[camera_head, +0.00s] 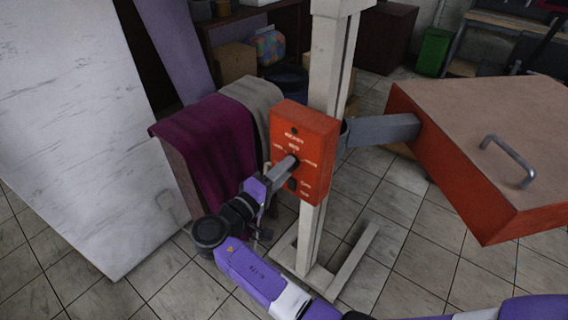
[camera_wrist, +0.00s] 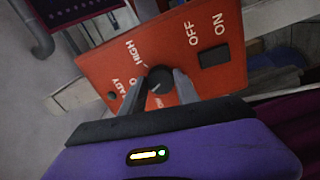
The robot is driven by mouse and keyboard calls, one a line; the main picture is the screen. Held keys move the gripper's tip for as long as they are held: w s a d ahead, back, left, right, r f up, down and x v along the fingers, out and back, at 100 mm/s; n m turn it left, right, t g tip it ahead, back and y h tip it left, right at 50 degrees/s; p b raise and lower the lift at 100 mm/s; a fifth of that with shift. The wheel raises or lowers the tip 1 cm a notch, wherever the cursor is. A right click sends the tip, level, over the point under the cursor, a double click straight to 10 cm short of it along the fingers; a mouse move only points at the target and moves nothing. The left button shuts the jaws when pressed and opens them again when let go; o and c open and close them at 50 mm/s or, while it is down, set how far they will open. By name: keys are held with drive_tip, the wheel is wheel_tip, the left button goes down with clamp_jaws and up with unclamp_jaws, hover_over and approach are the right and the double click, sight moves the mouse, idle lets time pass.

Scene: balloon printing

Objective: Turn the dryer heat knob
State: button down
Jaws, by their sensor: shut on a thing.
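The red dryer control box (camera_head: 313,138) is mounted on a pale upright post in the middle of the head view. The control box fills the upper part of the wrist view (camera_wrist: 185,45), with white lettering on it. The dark round heat knob (camera_wrist: 160,80) sits between my two fingers. My gripper (camera_wrist: 169,86) is shut on the knob, one finger on each side. In the head view my gripper (camera_head: 288,166) reaches the box front from the lower left and mostly hides the knob. A black ON/OFF switch (camera_wrist: 214,53) is beside the knob.
The red dryer head (camera_head: 455,195) with a metal handle hangs on a grey arm to the right. A purple cloth (camera_head: 205,140) drapes over a stand left of the box. A white panel (camera_head: 70,130) leans at the left. Tiled floor is clear around the post's base (camera_head: 345,270).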

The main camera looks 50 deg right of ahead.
drive_tip(key=shift+r+n+p, duration=0.15)
drive_tip(key=shift+n+p, duration=2.55)
drive_tip(key=shift+n, duration=0.9)
drive_tip(key=c, duration=0.9)
unclamp_jaws()
drive_tip(key=shift+a, duration=0.15)
drive_tip(key=a+b, duration=0.2)
drive_tip(key=a, duration=0.5)
drive_tip(key=shift+a, duration=0.3)
